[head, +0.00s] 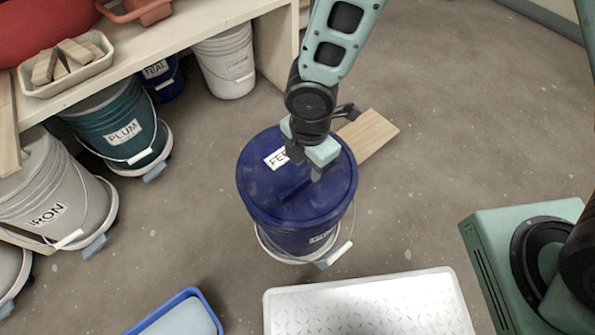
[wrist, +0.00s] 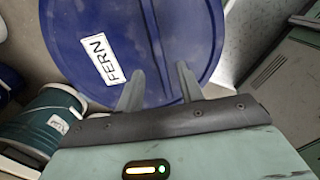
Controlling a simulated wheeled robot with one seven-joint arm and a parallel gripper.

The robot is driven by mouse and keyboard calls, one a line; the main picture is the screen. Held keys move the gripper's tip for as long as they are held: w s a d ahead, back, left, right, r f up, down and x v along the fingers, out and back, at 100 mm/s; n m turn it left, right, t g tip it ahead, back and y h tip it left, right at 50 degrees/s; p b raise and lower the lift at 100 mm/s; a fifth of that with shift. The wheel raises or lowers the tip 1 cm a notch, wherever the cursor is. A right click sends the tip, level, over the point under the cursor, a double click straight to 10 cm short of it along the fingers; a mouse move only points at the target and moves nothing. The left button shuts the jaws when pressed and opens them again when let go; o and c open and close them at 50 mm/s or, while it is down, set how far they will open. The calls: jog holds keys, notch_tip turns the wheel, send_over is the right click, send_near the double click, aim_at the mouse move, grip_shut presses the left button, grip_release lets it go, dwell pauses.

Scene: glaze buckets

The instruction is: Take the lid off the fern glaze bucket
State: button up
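The fern bucket (head: 305,240) is dark blue and stands upright on the floor in the middle of the head view. Its blue lid (head: 262,190) sits on top, with a white FERN label and a raised bar across it. The lid also fills much of the wrist view (wrist: 195,35). My gripper (head: 307,167) is over the lid, pointing down, and hides part of the label and bar. In the wrist view my gripper (wrist: 158,82) is open, its fingers apart on either side of the bar's line. I cannot tell whether they touch the lid.
A plum bucket (head: 118,120), an iron bucket (head: 60,185) and a teal bucket (head: 168,85) stand at the left by a shelf (head: 205,20). A wooden board (head: 375,133) lies behind the fern bucket. A white tray (head: 370,305) and a blue-rimmed tray (head: 180,318) are in front.

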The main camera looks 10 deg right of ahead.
aim_at(297, 168)
jog(key=shift+w+d+f+b, duration=0.15)
jog(key=shift+f+b, duration=0.4)
jog(key=shift+f, duration=0.6)
jog(key=shift+w+d+f+b, duration=0.15)
jog(key=shift+f+b, duration=0.35)
jog(key=shift+f, duration=0.65)
jog(key=shift+s+f, duration=0.1)
jog(key=shift+f, duration=0.15)
grip_shut()
